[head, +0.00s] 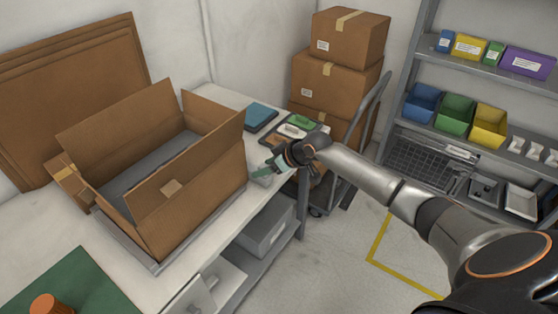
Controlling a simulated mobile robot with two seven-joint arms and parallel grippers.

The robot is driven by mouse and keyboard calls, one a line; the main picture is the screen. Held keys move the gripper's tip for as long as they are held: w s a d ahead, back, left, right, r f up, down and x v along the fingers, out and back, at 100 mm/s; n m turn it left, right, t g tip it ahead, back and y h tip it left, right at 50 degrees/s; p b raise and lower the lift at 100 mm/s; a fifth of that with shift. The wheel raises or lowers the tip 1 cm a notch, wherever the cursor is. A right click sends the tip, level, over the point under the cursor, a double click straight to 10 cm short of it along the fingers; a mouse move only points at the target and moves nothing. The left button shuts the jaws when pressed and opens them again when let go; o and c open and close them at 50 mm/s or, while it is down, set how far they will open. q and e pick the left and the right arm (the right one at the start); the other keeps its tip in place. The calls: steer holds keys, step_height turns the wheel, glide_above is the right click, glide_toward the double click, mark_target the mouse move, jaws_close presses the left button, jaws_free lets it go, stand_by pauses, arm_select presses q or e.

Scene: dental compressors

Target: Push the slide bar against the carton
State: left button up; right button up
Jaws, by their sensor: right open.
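The open carton (205,195) stands on the table at the left centre, its flaps raised and grey lining showing inside. It rests on a thin grey metal base whose edge (153,267) shows at the near corner. I cannot clearly pick out the slide bar. My right gripper (268,168) is open, just right of the carton near the table's right edge and apart from the carton. A small pale block lies below its fingers; contact with it cannot be told. My left gripper is out of view.
A blue folder (260,116) and a tray with small items (296,128) lie behind my right gripper. Boxes (337,80) are stacked on a hand truck at the back. A green mat (75,285) lies at near left. Shelves with bins (456,113) stand at right; open floor lies between.

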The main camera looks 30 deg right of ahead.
steer(key=v, duration=1.1)
steer(key=shift+s+a, duration=0.1)
